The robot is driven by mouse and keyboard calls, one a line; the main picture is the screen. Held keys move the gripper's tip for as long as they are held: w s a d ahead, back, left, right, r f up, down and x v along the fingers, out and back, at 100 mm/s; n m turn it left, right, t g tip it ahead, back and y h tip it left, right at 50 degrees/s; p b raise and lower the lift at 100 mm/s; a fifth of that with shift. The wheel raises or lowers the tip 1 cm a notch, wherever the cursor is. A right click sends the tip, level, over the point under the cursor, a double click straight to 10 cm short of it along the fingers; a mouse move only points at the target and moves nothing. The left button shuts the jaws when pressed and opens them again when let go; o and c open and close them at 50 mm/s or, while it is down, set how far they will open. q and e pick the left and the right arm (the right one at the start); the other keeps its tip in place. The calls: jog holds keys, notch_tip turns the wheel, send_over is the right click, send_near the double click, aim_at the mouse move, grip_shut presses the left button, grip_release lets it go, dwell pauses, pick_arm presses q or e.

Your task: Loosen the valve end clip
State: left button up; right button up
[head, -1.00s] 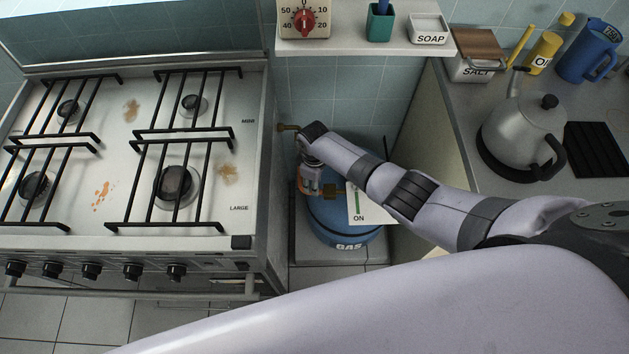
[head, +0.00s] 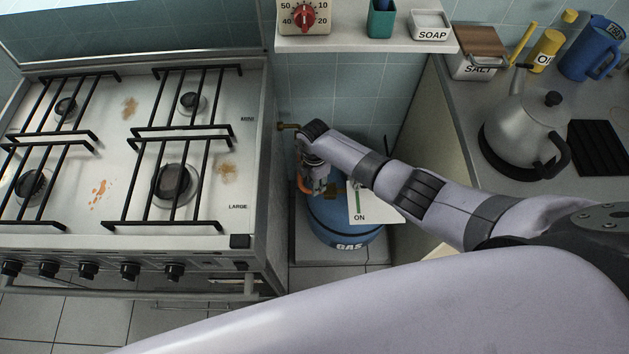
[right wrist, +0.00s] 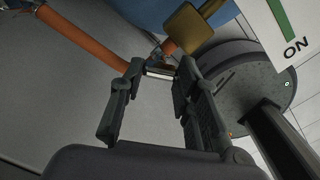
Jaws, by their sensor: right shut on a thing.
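The blue gas bottle (head: 345,236) stands on the floor between the stove and the cabinet. An orange hose (right wrist: 85,42) runs to the brass valve (right wrist: 193,28) above it. The valve end clip (right wrist: 160,72), a small silvery piece, sits around the hose's end near the valve. My right gripper (right wrist: 160,76) has its fingertips on either side of the clip and is shut on it. In the head view my right gripper (head: 322,186) reaches down above the bottle, and the wrist hides most of the valve and the clip. My left gripper is not in view.
The stove (head: 247,190) stands close on the left, with a brass pipe stub (head: 288,126) at its side. An ON card (head: 365,207) hangs beside the bottle. A shelf (head: 350,43) is above. A kettle (head: 522,122) stands on the right counter.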

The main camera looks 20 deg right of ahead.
jog(key=n+b, duration=0.1)
jog(key=n, duration=0.5)
jog(key=shift+n, duration=0.4)
dwell(0.3)
jog(key=o, duration=1.2)
jog(key=shift+c, duration=0.2)
notch_tip(320, 180, up, 12)
